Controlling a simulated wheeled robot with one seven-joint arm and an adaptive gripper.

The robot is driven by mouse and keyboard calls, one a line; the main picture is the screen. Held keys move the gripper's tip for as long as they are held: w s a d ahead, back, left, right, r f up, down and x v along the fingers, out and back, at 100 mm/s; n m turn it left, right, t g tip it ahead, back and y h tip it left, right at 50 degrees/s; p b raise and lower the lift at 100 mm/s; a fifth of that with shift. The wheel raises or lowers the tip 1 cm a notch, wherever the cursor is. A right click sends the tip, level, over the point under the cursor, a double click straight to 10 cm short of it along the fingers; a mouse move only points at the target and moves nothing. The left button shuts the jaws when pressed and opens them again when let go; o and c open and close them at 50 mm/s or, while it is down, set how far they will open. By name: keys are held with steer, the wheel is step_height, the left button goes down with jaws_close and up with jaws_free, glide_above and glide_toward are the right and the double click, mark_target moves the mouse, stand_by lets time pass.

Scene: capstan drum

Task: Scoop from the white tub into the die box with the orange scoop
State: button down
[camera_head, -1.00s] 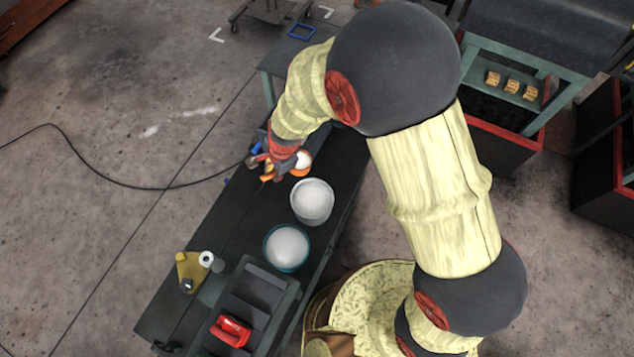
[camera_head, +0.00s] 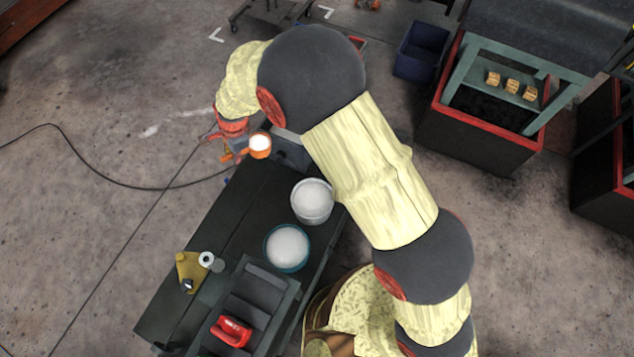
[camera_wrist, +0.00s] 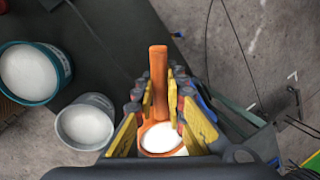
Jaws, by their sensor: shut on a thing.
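The orange scoop (camera_head: 262,153) is held by my gripper (camera_head: 232,152) beyond the far end of the dark bench, with white material in its bowl. In the wrist view, the scoop's handle (camera_wrist: 158,70) runs between the yellow-padded fingers of my gripper (camera_wrist: 165,90), which are shut on it. The bowl, with white fill, looks level. The white tub (camera_head: 312,216) stands on the bench, filled with white material, apart from the scoop; it also shows in the wrist view (camera_wrist: 63,140). I cannot pick out the die box for certain.
A teal tub (camera_head: 287,268) with white fill stands beside the white tub. A dark tray (camera_head: 265,290) with a red tool (camera_head: 231,331) and a yellow piece (camera_head: 190,272) are at the near end. A blue bin (camera_head: 420,52) and a red-rimmed box (camera_head: 490,140) stand right.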

steer(key=shift+w+a, duration=0.3)
steer(key=shift+a, duration=0.35)
steer(key=w+d+b, duration=0.1)
steer(key=w+d, duration=0.2)
steer(key=w, duration=0.5)
steer(key=w+d+b, duration=0.2)
steer(key=w+d, duration=0.2)
steer(key=w, duration=0.5)
steer(key=shift+w+d, duration=0.2)
steer(key=shift+w, duration=0.1)
